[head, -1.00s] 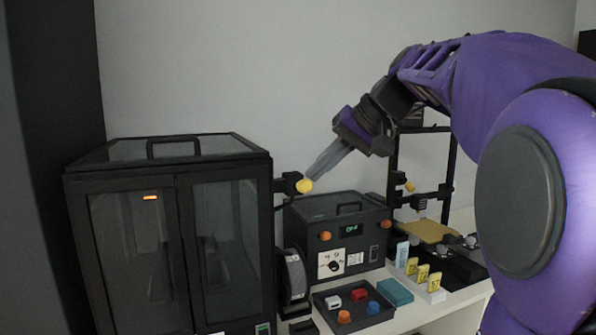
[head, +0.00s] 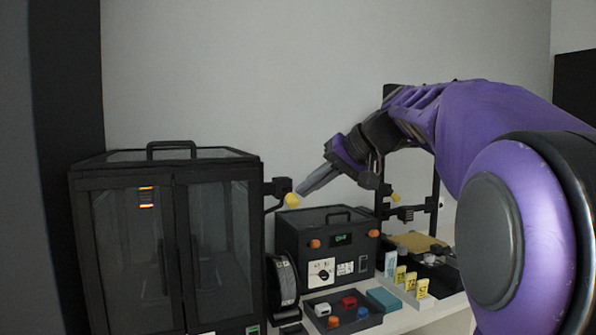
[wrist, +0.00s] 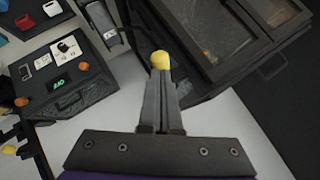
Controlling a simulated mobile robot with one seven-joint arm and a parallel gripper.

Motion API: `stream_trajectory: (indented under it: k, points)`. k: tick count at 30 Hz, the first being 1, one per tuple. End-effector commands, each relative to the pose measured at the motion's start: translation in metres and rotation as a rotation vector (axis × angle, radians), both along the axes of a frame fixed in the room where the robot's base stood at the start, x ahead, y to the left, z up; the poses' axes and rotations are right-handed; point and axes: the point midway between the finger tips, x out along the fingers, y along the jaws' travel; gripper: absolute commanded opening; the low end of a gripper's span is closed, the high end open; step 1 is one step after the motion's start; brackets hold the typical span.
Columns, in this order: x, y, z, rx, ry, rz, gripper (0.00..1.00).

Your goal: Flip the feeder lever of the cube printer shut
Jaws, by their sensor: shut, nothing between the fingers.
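The cube printer (head: 168,220) is the dark enclosed box with two glazed doors at the left in the head view. Its feeder block (head: 277,187) juts from the upper right side. The feeder lever's yellow knob (head: 291,201) sits low and right of that block. My gripper (head: 301,190) is shut and comes from the upper right, its tips at the knob. In the wrist view the yellow knob (wrist: 160,60) shows just beyond the shut fingertips (wrist: 160,73). The tips look against it, but I cannot tell if they touch. The lever's arm is mostly hidden.
A black box with a green display (head: 325,250) stands right of the printer, below my gripper. A filament spool (head: 284,279) stands between them. A tray (head: 345,322) holds small coloured blocks. An open-frame printer (head: 437,205) stands behind my arm. The wall behind is clear.

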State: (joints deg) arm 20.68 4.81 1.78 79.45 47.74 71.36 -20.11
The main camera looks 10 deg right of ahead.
Motion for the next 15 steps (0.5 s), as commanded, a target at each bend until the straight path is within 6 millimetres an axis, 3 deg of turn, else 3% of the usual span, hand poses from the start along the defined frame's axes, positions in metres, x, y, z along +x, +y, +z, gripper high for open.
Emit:
stream_trajectory:
  k: [15]
  points:
    - [0.0,0.0,0.016,0.001,0.001,-0.001,0.0]
